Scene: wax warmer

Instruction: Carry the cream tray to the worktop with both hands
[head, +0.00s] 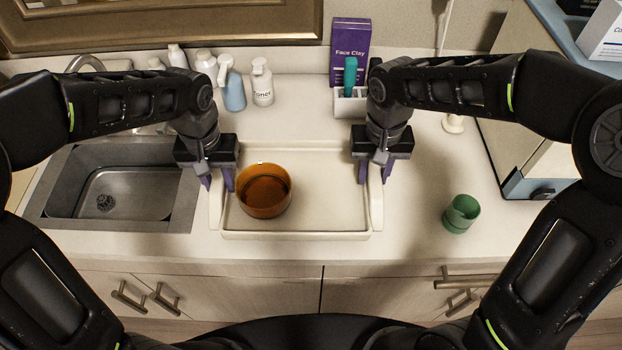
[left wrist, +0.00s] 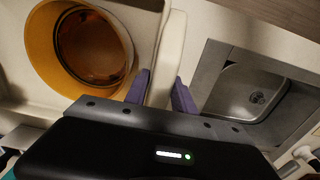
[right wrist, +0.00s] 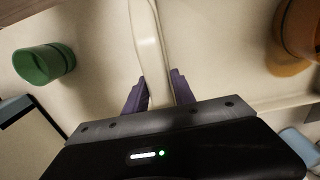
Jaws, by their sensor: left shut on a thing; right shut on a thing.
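The cream tray (head: 320,212) is on or just over the white worktop (head: 420,245); I cannot tell whether it touches. An amber bowl (head: 264,190) stands in its left part, and the rest of the tray is empty. My left gripper (head: 221,182) is shut on the tray's left side wall; in the left wrist view its purple fingers (left wrist: 160,92) straddle the cream rim. My right gripper (head: 375,170) is shut on the right side wall; in the right wrist view its purple fingers (right wrist: 158,92) straddle that rim. The tray looks level.
A sink (head: 115,190) lies left of the tray. A green cup (head: 461,213) stands to the right, with clear worktop between. Bottles (head: 232,85), a purple Face Clay box (head: 349,52) and a small white holder (head: 349,103) stand behind. A cream appliance (head: 530,110) is at the right.

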